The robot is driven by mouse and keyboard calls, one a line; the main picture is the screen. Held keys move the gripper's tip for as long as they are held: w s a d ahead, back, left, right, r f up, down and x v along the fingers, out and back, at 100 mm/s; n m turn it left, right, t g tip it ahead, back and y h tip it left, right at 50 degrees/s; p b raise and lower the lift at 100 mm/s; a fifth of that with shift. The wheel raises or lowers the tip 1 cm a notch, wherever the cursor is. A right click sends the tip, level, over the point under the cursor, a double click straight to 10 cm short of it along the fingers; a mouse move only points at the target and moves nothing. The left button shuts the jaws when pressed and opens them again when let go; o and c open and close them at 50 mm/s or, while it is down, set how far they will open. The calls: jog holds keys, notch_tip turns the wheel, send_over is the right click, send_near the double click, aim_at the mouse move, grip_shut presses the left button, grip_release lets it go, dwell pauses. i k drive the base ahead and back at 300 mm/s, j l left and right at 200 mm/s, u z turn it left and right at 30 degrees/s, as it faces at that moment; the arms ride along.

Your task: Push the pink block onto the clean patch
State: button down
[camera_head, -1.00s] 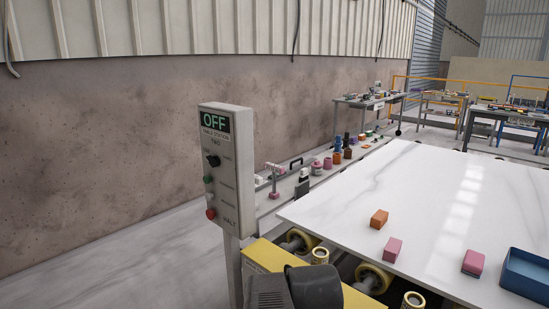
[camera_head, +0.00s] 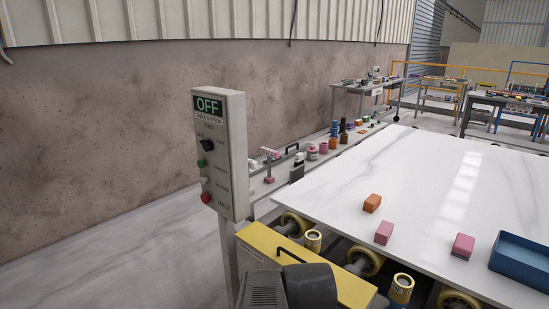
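Two pink blocks lie on the white stone slab (camera_head: 330,195). One pink block (camera_head: 384,232) is near the slab's front left edge, just in front of an orange block (camera_head: 372,203). The other pink block (camera_head: 463,245) is farther right, close to the blue tray (camera_head: 520,258). The blocks stand apart from each other. I cannot make out a clean patch; the slab shows grey veins and a bright reflected strip. My gripper is not in view, and nothing is seen touching the blocks.
A grey control post (camera_head: 221,155) reading OFF stands left of the slab. Yellow rollers (camera_head: 365,262) and a yellow beam (camera_head: 300,262) run along the slab's front edge. A ledge (camera_head: 265,186) with small items lies behind. The slab's middle is clear.

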aim_at(383, 233)
jog(key=i+l, duration=0.2)
jog(key=l, duration=0.15)
jog(key=i+l+u, duration=0.1)
jog(key=l, duration=0.25)
jog(key=i+l, duration=0.3)
jog(key=l+u, duration=0.05)
jog(key=l, duration=0.05)
